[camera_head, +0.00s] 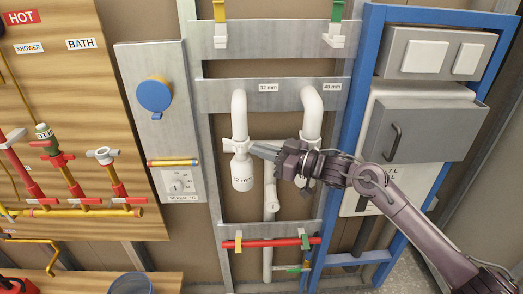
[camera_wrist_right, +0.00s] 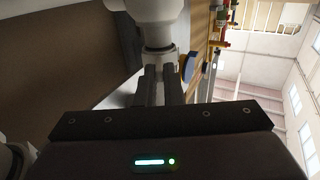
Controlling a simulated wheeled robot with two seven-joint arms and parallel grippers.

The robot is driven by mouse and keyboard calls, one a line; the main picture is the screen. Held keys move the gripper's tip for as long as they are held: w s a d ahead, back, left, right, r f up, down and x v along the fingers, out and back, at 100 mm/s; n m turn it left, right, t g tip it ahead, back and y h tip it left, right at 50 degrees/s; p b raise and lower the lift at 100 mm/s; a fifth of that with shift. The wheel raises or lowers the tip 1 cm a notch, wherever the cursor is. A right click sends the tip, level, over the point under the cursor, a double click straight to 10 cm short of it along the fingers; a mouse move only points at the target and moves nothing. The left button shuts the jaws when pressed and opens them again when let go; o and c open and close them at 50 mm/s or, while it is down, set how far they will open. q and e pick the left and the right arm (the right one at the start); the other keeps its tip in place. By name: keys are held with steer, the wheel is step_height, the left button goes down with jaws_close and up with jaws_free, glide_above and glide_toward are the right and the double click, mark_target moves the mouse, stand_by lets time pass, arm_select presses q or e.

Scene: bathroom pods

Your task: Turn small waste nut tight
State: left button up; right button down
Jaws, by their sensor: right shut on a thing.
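The small waste nut (camera_head: 231,146) is a white winged collar on the left white pipe, between the bent pipe (camera_head: 239,108) above and a white trap cup (camera_head: 242,175) below. My right gripper (camera_head: 252,150) reaches in from the right with its fingers shut on the nut's right side. In the right wrist view, the two dark fingers of my gripper (camera_wrist_right: 161,75) close on the white nut (camera_wrist_right: 160,57) under a wide white fitting (camera_wrist_right: 158,12). The fingers hide part of the nut. My left gripper is not in view.
A second, larger white bent pipe (camera_head: 313,118) stands right of the nut, partly behind my right arm. A red bar (camera_head: 262,243) crosses below. A blue frame (camera_head: 345,130) with a grey handled box (camera_head: 420,130) stands at the right. A blue knob panel (camera_head: 155,95) is at the left.

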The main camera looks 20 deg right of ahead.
steer(key=c, duration=1.6)
jaws_free()
steer(key=shift+o, duration=0.2)
steer(key=shift+r, duration=0.1)
step_height(320, 180, up, 20)
steer(key=b, duration=0.1)
steer(key=shift+o, duration=0.4)
